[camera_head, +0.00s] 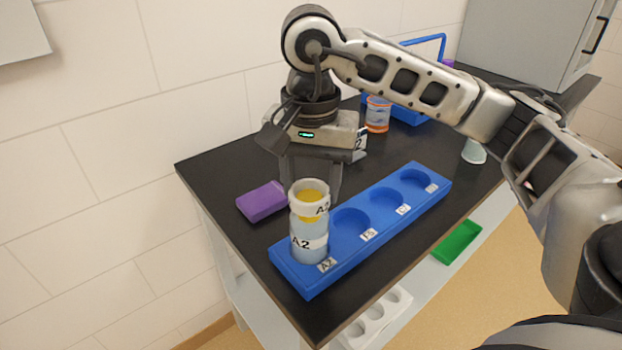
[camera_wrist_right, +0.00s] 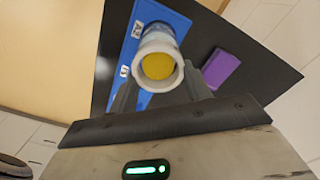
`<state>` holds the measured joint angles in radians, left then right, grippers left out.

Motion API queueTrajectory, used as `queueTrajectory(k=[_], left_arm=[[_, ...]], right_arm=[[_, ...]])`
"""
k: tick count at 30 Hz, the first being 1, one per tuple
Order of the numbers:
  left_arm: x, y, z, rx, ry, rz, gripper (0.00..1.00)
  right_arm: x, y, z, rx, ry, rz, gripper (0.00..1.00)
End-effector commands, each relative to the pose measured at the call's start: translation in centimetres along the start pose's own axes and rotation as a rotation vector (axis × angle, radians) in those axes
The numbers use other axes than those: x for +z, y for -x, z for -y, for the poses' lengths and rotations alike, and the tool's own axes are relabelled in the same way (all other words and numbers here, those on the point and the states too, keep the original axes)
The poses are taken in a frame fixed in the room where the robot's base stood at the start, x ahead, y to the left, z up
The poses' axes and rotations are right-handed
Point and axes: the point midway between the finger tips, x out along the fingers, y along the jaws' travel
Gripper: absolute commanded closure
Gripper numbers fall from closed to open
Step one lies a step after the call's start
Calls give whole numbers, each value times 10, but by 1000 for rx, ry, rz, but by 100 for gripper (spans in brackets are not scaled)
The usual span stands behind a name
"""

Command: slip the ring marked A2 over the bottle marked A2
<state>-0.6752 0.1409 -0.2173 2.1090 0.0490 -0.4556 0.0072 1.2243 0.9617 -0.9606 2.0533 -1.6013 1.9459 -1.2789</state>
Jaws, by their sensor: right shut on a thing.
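The bottle marked A2 (camera_head: 310,243) is pale blue with a white label. It stands upright in the front-left well of the blue rack (camera_head: 290,273), at that well's A2 tag. The white ring marked A2 (camera_head: 322,208) is at the bottle's top, with yellow showing through it and just below it. I cannot tell whether it is around the top or just above it. My right gripper (camera_head: 312,190) is shut on the ring from behind. The wrist view shows the ring (camera_wrist_right: 161,86) between the fingers (camera_wrist_right: 160,92). My left gripper is not in view.
A purple block (camera_head: 262,201) lies left of the rack on the black table (camera_head: 210,165). The rack's other wells look empty. Behind stand an orange-banded jar (camera_head: 377,115), a blue carrier (camera_head: 408,114) and a pale cup (camera_head: 474,151). A green tray (camera_head: 457,242) is below table level.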

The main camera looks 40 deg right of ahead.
Motion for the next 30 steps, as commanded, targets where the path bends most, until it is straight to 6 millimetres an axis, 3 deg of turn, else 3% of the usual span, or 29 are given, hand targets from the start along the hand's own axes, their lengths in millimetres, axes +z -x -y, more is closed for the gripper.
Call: queueTrajectory(k=[12, 13, 15, 16, 30], left_arm=[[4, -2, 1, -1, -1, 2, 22], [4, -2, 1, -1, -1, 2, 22], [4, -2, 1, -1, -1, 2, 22], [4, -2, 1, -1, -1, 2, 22], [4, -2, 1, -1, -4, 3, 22]], right_arm=[[2, 0, 0, -1, 1, 0, 73], [2, 0, 0, -1, 1, 0, 49], [2, 0, 0, -1, 1, 0, 29], [2, 0, 0, -1, 1, 0, 26], [1, 0, 0, 0, 0, 0, 26]])
